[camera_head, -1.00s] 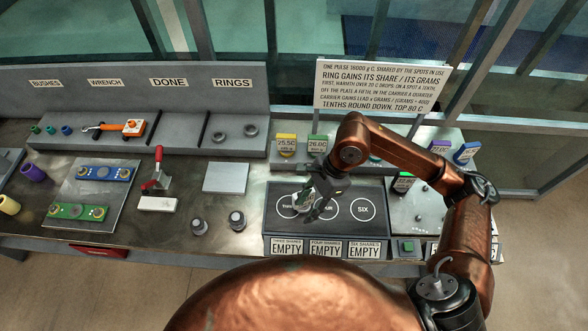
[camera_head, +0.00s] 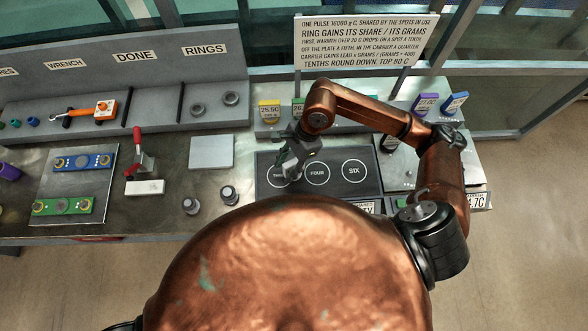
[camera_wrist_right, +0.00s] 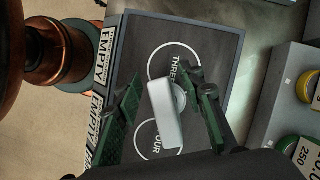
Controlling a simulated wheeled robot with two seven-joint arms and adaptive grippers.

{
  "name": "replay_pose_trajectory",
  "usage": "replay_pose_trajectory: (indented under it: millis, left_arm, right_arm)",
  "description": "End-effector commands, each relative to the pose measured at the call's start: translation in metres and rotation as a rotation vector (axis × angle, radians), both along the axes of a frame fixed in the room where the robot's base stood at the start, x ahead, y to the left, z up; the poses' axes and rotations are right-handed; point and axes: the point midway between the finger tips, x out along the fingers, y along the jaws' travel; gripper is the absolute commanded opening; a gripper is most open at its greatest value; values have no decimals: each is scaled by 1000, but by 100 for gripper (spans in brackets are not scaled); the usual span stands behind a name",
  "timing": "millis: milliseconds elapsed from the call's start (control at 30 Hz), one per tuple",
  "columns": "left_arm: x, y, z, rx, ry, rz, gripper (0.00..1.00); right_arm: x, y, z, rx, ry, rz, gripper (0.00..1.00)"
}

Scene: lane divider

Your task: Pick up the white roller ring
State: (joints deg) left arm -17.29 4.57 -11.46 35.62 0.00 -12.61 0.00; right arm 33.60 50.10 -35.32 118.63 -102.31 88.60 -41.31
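I cannot make out the white roller ring for certain in either view. My right gripper (camera_head: 286,172) is low over the left circle of the dark plate (camera_head: 375,184). The wrist view shows its two dark green fingers (camera_wrist_right: 165,112) standing apart. A pale, rounded oblong piece (camera_wrist_right: 166,120) shows between them, with a gap to the left finger; I cannot tell whether it is the ring or part of the gripper. Two grey rings (camera_head: 198,109) (camera_head: 231,98) sit on the shelf under the RINGS label. My left gripper is out of view.
Yellow (camera_head: 269,111), purple (camera_head: 426,104) and blue (camera_head: 454,103) tagged holders stand behind the plate; my right arm hides part of that row. Left are a light square pad (camera_head: 211,152), two dark-topped knobs (camera_head: 191,206) (camera_head: 229,195) and a red-handled clamp (camera_head: 137,150).

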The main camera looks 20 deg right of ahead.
Motion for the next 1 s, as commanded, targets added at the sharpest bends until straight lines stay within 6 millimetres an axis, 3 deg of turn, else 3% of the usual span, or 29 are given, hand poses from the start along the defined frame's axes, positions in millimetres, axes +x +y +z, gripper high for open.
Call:
replay_pose_trajectory:
  millis: [300,800,1000]
  left_arm:
    - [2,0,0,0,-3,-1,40]
    - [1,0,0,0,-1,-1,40]
    - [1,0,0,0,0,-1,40]
  right_arm:
    - [0,2,-6,0,-1,1,36]
    - [0,2,-5,0,-1,0,1]
    - [0,2,-5,0,-1,0,0]
